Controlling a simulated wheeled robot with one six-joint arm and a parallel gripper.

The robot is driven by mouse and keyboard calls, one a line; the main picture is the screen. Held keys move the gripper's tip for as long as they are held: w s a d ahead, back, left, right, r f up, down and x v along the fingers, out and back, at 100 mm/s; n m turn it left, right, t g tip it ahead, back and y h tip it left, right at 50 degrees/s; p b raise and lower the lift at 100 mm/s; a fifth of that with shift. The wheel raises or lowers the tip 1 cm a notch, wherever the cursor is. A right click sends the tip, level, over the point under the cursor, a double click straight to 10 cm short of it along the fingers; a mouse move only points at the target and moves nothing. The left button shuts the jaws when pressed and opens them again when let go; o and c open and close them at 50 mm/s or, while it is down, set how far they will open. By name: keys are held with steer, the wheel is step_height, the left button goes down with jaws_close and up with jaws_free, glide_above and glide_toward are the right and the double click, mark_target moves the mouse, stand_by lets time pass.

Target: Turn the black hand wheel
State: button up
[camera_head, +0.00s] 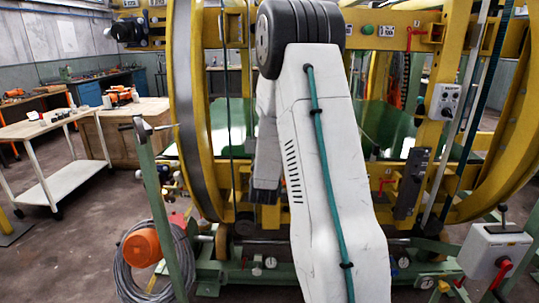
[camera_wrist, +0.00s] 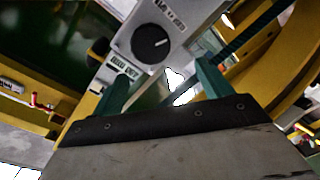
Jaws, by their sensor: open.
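A round black knob (camera_wrist: 150,44) with a white pointer mark sits on the face of a grey control box (camera_wrist: 172,22) in the wrist view. It is the closest match to the black hand wheel; I see no clear spoked wheel. The box also shows in the head view (camera_head: 444,101), fixed to a yellow post at the right. My gripper (camera_wrist: 163,86) is open and empty, its two green fingers apart. The fingertips point toward the lower part of the box, and the knob appears beyond them. I cannot tell the exact gap. In the head view my arm hides the gripper.
Large yellow rings (camera_head: 190,120) and posts frame the machine on both sides. A green post (camera_head: 165,220) with a coiled cable stands at front left. A grey box with a red handle (camera_head: 495,250) is at lower right. A white trolley (camera_head: 60,125) stands at left; floor there is clear.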

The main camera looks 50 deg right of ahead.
steer(key=shift+h, duration=0.5)
steer(key=x, duration=0.5)
steer(key=s+d+x, duration=0.1)
steer(key=x, duration=0.2)
steer(key=shift+w+d+f, duration=0.1)
steer(key=shift+d+f, duration=0.05)
steer(key=shift+f, duration=0.15)
steer(key=c, duration=1)
